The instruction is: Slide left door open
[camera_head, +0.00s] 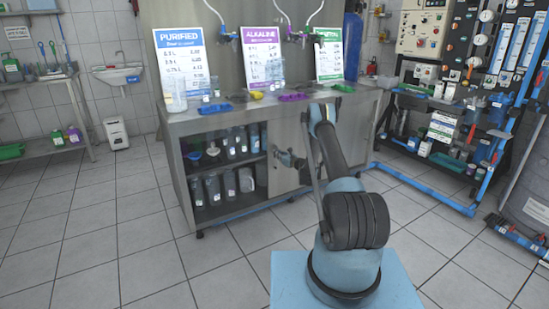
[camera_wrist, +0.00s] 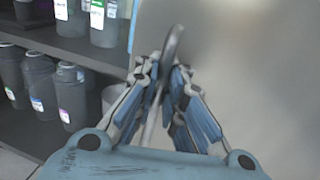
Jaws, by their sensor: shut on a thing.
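A steel cabinet (camera_head: 187,165) stands under the counter. Its left part is open and shows dark shelves with bottles. A grey door panel (camera_head: 285,182) lies just right of this opening; its edge and face also show in the wrist view (camera_wrist: 240,70). I cannot tell for sure whether it is the left door. A curved grey handle (camera_wrist: 172,45) stands out from the panel. My gripper (camera_wrist: 163,85) is shut on the handle, with a blue-padded finger on each side. In the head view my gripper (camera_head: 288,160) is at the panel, and my arm hides the cabinet's right part.
Several dark bottles (camera_head: 213,188) stand on the shelves, left of my gripper. The countertop (camera_head: 232,118) holds signs, a clear jug and coloured trays. A pipe rack (camera_head: 440,130) stands at the right. Tiled floor (camera_head: 120,230) is free at the left.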

